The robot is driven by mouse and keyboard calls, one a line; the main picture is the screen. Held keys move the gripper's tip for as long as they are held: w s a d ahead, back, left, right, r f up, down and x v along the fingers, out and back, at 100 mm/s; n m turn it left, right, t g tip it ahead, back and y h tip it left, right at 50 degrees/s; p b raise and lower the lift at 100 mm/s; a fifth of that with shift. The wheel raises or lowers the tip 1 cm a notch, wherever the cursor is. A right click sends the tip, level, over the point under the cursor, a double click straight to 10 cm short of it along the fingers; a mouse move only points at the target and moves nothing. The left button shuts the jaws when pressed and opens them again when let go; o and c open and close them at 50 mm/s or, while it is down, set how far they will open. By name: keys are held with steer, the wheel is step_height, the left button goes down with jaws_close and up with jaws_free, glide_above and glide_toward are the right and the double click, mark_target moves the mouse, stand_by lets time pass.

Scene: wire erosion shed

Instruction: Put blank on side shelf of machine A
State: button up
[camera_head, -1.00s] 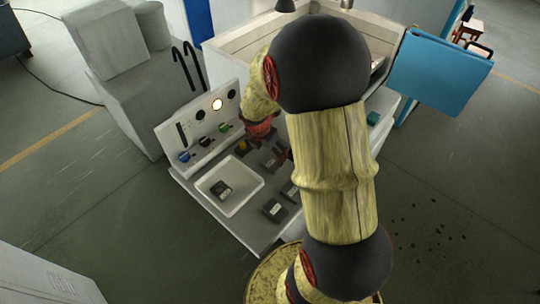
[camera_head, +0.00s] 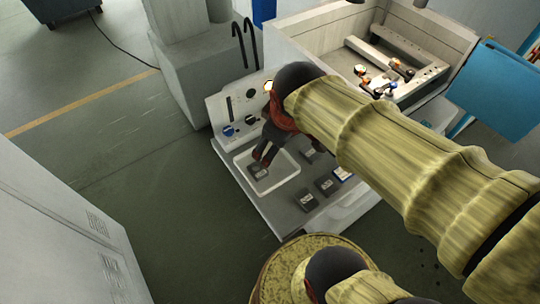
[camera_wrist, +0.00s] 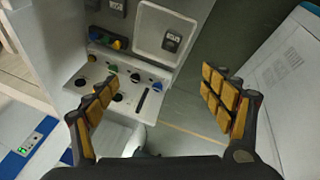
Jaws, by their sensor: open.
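A dark block with a pale label (camera_head: 257,170), blank-like, lies in a shallow white tray (camera_head: 287,180) on the machine's side shelf (camera_head: 273,212). It also shows in the wrist view (camera_wrist: 171,42), ahead of the fingers. Other dark labelled blocks, such as one at the shelf's front (camera_head: 306,201), lie outside the tray. I cannot tell which is the task's blank or which machine is A. My gripper (camera_head: 267,151) hangs by the tray, partly covering it. In the wrist view my gripper (camera_wrist: 164,95) is open and empty, its fingers apart.
A control panel (camera_head: 231,117) with coloured knobs stands at the shelf's back edge. Behind is an open machine tank (camera_head: 370,50) with rails and small parts. A blue door (camera_head: 503,90) is at right, a pale cabinet (camera_head: 60,230) at lower left. Floor left of the shelf is clear.

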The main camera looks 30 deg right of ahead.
steer(key=s+a+r+m+t+y, duration=0.1)
steer(key=s+a+r+m, duration=0.2)
steer(key=s+a+m, duration=0.2)
steer(key=shift+s+a, duration=0.2)
steer(key=shift+s, duration=0.15)
steer(key=shift+f, duration=0.1)
step_height(320, 180, down, 8)
steer(key=b, duration=0.8)
steer(key=shift+f, duration=0.25)
